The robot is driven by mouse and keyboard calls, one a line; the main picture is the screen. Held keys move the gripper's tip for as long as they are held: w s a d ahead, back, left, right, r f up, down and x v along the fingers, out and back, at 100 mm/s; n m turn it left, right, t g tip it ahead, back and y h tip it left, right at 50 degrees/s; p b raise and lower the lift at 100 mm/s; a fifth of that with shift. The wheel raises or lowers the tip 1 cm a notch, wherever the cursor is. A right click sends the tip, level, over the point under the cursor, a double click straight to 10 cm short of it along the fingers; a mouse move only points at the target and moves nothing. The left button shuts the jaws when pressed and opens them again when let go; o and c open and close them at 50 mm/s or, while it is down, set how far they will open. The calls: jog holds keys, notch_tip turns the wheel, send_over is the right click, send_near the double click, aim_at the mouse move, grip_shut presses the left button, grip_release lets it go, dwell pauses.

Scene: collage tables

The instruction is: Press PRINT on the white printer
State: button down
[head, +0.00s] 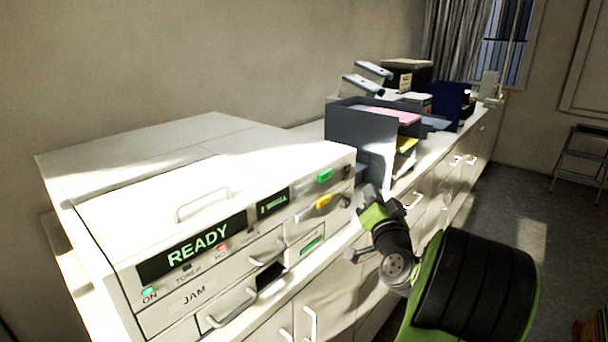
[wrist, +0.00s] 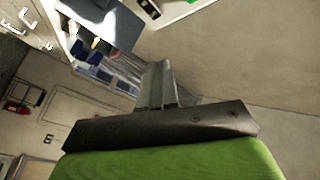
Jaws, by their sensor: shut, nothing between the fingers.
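The white printer (head: 120,225) stands at the left end of the counter in the head view. I cannot read a PRINT label at this size. My gripper (head: 372,200) is at the printer's right front corner, apart from the green button and to its right. In the wrist view my gripper (wrist: 158,85) has its fingers together and empty. Part of the printer's front may show at the top of that view.
A grey paper tray (head: 350,130) with pink paper stands on the counter right of the printer. Boxes (head: 408,75) and a blue holder (head: 447,100) stand farther back. Cabinet handles stick out below the counter.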

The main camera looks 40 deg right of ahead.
jog(key=p, duration=0.7)
send_near(332, 171)
jog(key=shift+s+d+x, duration=0.1)
jog(key=shift+d+x, duration=0.05)
jog(key=shift+x, duration=0.95)
jog(key=shift+s+d+x, duration=0.1)
jog(key=shift+s+x, duration=0.05)
jog(key=shift+x, duration=0.95)
jog(key=shift+r, duration=0.1)
jog(key=shift+w, duration=0.4)
